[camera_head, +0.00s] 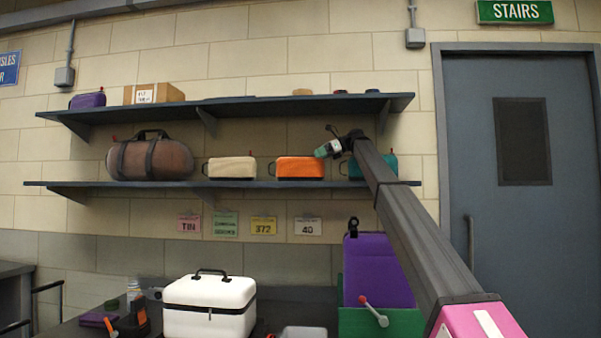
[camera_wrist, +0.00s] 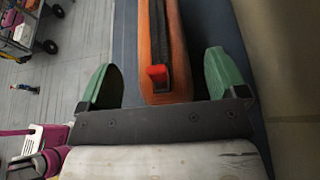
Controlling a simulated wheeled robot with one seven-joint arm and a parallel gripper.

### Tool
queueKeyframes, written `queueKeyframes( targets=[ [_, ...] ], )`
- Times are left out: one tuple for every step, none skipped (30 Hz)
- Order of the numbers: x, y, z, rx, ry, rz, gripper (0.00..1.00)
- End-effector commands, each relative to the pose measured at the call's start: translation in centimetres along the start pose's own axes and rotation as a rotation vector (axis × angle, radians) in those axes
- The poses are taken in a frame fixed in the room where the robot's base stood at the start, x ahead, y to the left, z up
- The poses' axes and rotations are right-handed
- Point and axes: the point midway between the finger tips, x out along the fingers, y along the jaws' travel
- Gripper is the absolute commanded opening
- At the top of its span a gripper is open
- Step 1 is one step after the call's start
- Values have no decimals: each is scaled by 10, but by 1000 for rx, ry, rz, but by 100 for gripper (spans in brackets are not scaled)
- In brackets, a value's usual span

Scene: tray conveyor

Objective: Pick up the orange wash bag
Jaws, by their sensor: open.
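The orange wash bag (camera_head: 299,167) stands on the lower wall shelf, with a dark strip along its top and a small red tab at one end. My gripper (camera_head: 322,150) is at the upper right end of the bag in the head view and hides part of that corner. In the wrist view, my gripper (camera_wrist: 159,62) is open, with one green finger on each side of the near end of the orange bag (camera_wrist: 154,40). The red tab (camera_wrist: 158,77) lies between the fingers. I see no clear contact.
A cream bag (camera_head: 232,168) stands left of the orange one and a teal bag (camera_head: 384,165), partly behind my arm, to the right. The upper shelf (camera_head: 262,103) runs above. A brown duffel (camera_head: 150,160) is further left. A white case (camera_head: 209,295) stands below.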

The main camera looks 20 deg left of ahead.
Motion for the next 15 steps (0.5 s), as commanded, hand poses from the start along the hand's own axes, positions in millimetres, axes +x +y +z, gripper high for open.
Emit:
queueKeyframes(
  targets=[
    [9, 0, 0, 0, 0, 1, 91],
    [13, 0, 0, 0, 0, 2, 91],
    [17, 1, 0, 0, 0, 2, 91],
    [19, 1, 0, 0, 0, 2, 91],
    [20, 0, 0, 0, 0, 2, 91],
    [21, 0, 0, 0, 0, 1, 91],
    [21, 0, 0, 0, 0, 1, 91],
    [21, 0, 0, 0, 0, 1, 91],
    [21, 0, 0, 0, 0, 1, 91],
    [21, 0, 0, 0, 0, 1, 91],
    [21, 0, 0, 0, 0, 1, 91],
    [21, 0, 0, 0, 0, 1, 81],
    [21, 0, 0, 0, 0, 1, 71],
    [21, 0, 0, 0, 0, 1, 61],
    [20, 0, 0, 0, 0, 1, 48]
  ],
)
